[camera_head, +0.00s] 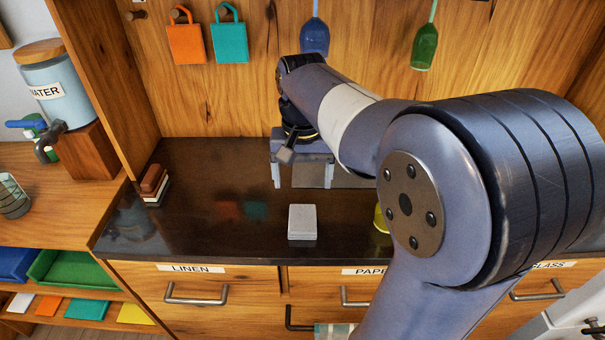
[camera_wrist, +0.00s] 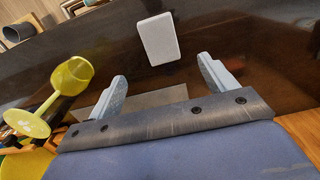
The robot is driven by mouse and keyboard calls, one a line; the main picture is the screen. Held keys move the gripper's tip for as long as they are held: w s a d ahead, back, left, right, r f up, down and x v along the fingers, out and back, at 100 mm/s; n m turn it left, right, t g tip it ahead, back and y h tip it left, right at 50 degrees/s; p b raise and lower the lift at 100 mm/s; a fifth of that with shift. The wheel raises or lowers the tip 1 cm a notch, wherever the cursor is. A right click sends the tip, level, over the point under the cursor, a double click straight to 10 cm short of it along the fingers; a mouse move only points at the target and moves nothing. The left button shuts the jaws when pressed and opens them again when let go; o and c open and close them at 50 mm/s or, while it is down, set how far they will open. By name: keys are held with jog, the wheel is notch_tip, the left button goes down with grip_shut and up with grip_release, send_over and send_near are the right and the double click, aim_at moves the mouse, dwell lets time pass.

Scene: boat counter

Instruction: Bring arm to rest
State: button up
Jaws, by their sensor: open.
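My gripper (camera_head: 302,180) hangs over the dark counter (camera_head: 240,185) near the back wall, pointing down, with my arm reaching in from the right. Its two fingers are spread with nothing between them; the wrist view also shows the open gripper (camera_wrist: 163,72). A light grey block (camera_head: 302,222) lies on the counter in front of the gripper, apart from it. In the wrist view the block (camera_wrist: 158,38) is just beyond the fingertips.
A yellow-green stemmed glass (camera_wrist: 72,75) is left of the gripper in the wrist view; my arm mostly hides it in the head view.

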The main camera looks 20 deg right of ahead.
aim_at(303, 218)
dwell(0.3)
notch_tip(303, 218, down, 12)
jog(key=shift+f+b, duration=0.2)
jog(key=shift+b, duration=0.2)
notch_tip(303, 218, up, 2)
jog(key=shift+r, duration=0.9)
